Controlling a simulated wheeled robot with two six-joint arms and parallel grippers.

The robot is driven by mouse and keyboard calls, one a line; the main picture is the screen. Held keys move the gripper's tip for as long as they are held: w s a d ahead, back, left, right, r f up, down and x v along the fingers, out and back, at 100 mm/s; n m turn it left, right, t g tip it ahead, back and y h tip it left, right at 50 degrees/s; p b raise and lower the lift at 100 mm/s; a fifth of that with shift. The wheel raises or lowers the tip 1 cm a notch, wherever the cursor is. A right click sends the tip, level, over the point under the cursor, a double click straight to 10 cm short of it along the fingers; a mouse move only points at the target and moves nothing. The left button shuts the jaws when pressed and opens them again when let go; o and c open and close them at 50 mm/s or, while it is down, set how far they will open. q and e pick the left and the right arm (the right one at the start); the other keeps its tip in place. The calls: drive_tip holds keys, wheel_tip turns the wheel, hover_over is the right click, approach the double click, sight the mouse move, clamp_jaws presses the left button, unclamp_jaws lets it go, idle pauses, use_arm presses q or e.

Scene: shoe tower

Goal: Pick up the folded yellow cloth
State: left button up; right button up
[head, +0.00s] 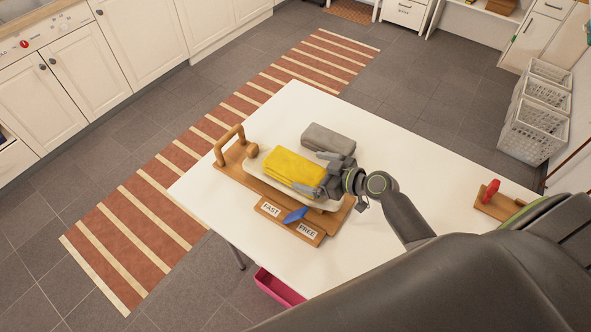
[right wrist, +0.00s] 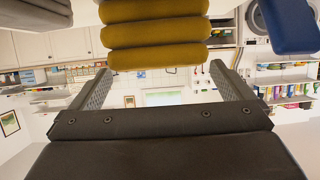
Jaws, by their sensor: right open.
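The folded yellow cloth (head: 292,167) lies on a pale padded board (head: 253,164) on a wooden stand. My right gripper (head: 319,172) is at the cloth's right end, with its open fingers to either side of that end. In the right wrist view the cloth (right wrist: 156,34) shows as stacked yellow folds between and beyond the open fingers (right wrist: 160,75). Whether the fingers touch it, I cannot tell. My left gripper is not in view.
A folded grey cloth (head: 328,138) lies just behind the yellow one. A blue lever (head: 295,215) sits between the labels FAST (head: 271,210) and FREE (head: 307,231). A wooden handle (head: 229,143) rises at the stand's left end. The white table (head: 300,105) is clear behind.

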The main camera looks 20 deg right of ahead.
sight(301, 168)
drive_tip(key=x, duration=0.3)
drive_tip(key=shift+w+a+f, duration=0.15)
drive_tip(key=shift+w+a, duration=0.05)
drive_tip(key=shift+w, duration=0.1)
drive_tip(key=c, duration=1.1)
